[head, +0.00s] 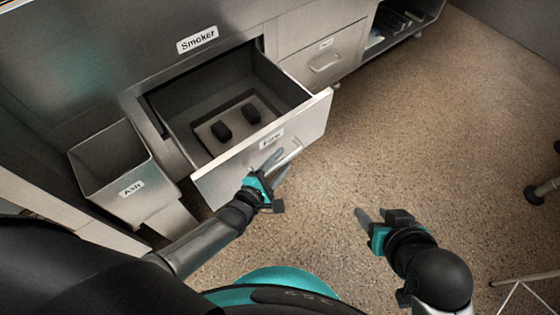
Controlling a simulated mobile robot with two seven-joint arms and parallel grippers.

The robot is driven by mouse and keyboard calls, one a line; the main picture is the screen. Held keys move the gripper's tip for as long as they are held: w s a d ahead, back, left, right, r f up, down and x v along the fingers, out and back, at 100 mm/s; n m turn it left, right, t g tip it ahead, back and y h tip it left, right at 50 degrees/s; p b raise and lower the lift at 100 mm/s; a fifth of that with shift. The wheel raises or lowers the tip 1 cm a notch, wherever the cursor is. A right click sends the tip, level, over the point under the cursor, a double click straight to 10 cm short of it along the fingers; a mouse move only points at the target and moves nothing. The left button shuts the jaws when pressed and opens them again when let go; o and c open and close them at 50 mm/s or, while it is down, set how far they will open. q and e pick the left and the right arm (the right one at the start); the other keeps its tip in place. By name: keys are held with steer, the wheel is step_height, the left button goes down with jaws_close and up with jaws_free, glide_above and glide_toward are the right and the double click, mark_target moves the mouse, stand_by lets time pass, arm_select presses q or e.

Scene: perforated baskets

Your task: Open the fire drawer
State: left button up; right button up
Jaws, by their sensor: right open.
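The fire drawer (305,133) is a grey metal drawer under the smoker. My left gripper (280,165) is at the drawer's front, right at the handle. Its two fingers show near the bar, but whether they grip it is unclear. My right gripper (366,222) is open and empty above the floor, to the right of the drawer and apart from it.
The smoker body (90,50) is behind the drawer. An ash bin (112,165) stands at the left. A second, closed drawer (325,62) and an open shelf (395,25) are at the upper right. The brown floor (430,130) at the right is mostly clear, with furniture legs at the far right edge.

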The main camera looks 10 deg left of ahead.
arm_select(q)
steer(key=shift+s+a+r, duration=0.1)
steer(key=shift+s, duration=0.2)
steer(key=shift+p+v, duration=0.7)
steer(key=shift+v, duration=0.3)
steer(key=shift+p+v, duration=0.6)
steer(key=shift+v, duration=0.65)
steer(key=p+v, duration=0.3)
steer(key=v, duration=0.7)
arm_select(e)
steer(key=s+d+f+g+h, duration=0.1)
steer(key=s+d+f+g, duration=0.2)
steer(key=f, duration=0.4)
steer(key=shift+s+f+g, duration=0.2)
steer(key=shift+s+g, duration=0.15)
steer(key=shift+g, duration=0.05)
steer(key=shift+d, duration=0.1)
